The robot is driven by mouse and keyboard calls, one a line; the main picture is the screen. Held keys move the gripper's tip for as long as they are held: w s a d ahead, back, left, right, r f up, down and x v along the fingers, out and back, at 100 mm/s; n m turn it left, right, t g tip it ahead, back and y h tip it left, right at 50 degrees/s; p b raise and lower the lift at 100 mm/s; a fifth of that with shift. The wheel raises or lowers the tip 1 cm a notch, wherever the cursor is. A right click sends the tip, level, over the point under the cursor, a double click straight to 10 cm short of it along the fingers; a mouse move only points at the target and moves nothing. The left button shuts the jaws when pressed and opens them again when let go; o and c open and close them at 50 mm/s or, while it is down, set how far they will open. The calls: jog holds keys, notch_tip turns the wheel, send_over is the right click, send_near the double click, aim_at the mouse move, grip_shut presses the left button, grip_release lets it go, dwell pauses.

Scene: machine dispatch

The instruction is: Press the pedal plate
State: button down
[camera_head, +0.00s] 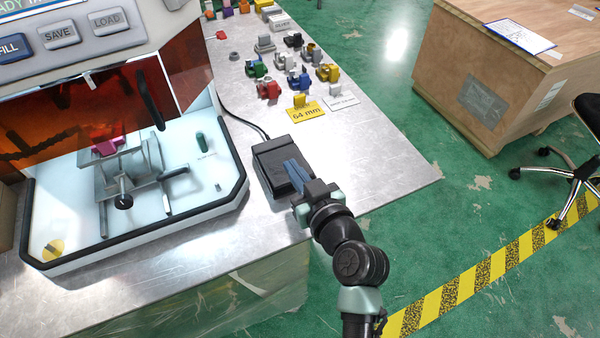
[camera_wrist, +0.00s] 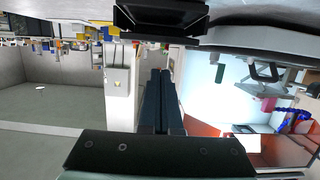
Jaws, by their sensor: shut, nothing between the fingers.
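The pedal (camera_head: 270,160) is a black, box-like unit with a dark plate, lying on the metal bench top with a cable running from its back. My gripper (camera_head: 290,166) has its blue fingers shut and empty, over the right side of the pedal. Whether the fingertips touch the plate I cannot tell. In the wrist view my gripper's fingers (camera_wrist: 160,76) lie side by side, and the dark pedal (camera_wrist: 160,16) shows at the top edge. The fingers and wrist hide part of the pedal's right side in the head view.
A machine with a white tray (camera_head: 78,245) and an orange window stands left of the pedal. Several coloured parts (camera_head: 290,70) and a yellow "64 mm" card (camera_head: 306,113) are behind it. Bare bench (camera_head: 375,160) lies to the right. A wooden crate (camera_head: 490,75) stands beyond.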

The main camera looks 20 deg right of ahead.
jog(key=v, duration=0.9)
jog(key=shift+s+f+b, duration=0.35)
jog(key=shift+s+b, duration=0.05)
jog(key=shift+b, duration=0.05)
jog(key=shift+d, duration=0.1)
